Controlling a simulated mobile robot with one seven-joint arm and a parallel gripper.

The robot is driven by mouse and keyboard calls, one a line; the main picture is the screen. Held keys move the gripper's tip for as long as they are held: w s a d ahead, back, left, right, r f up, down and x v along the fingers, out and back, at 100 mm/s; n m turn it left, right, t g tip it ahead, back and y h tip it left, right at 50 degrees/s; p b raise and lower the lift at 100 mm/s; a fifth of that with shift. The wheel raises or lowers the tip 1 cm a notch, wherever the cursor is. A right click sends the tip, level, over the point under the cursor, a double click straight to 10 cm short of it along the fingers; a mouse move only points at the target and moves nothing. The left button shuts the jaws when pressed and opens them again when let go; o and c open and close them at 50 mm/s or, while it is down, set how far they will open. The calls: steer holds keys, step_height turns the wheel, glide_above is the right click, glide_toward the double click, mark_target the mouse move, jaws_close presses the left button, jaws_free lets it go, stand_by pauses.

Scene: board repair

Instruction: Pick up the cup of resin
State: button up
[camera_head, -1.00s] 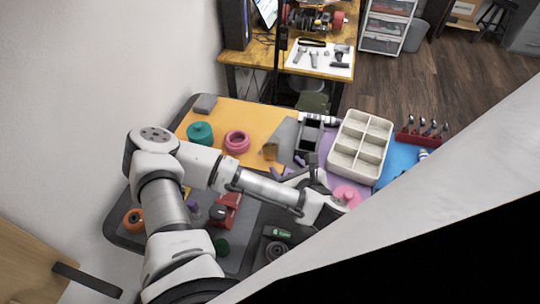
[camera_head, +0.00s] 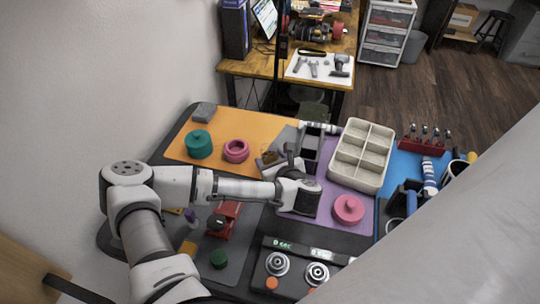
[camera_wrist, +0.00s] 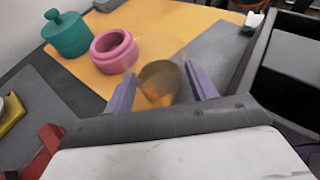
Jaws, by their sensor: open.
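The cup of resin (camera_wrist: 158,80) is a see-through cup with amber-brown content. In the wrist view it stands upright near the right edge of the orange mat, between the two purple fingertips. My gripper (camera_wrist: 161,90) is open around it, with a finger to each side and no clear contact. In the head view the cup (camera_head: 269,156) is small and partly hidden by my gripper (camera_head: 271,164).
A pink ring-shaped pot (camera_wrist: 113,51) and a teal lidded pot (camera_wrist: 67,33) stand left of the cup.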

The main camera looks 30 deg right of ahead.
steer(key=shift+w+d+f, duration=0.1)
steer(key=shift+w+f, duration=0.05)
steer(key=shift+w, duration=0.2)
steer(key=shift+c, duration=0.5)
steer(key=c, duration=0.7)
steer(key=shift+o, duration=0.2)
steer(key=shift+r, duration=0.2)
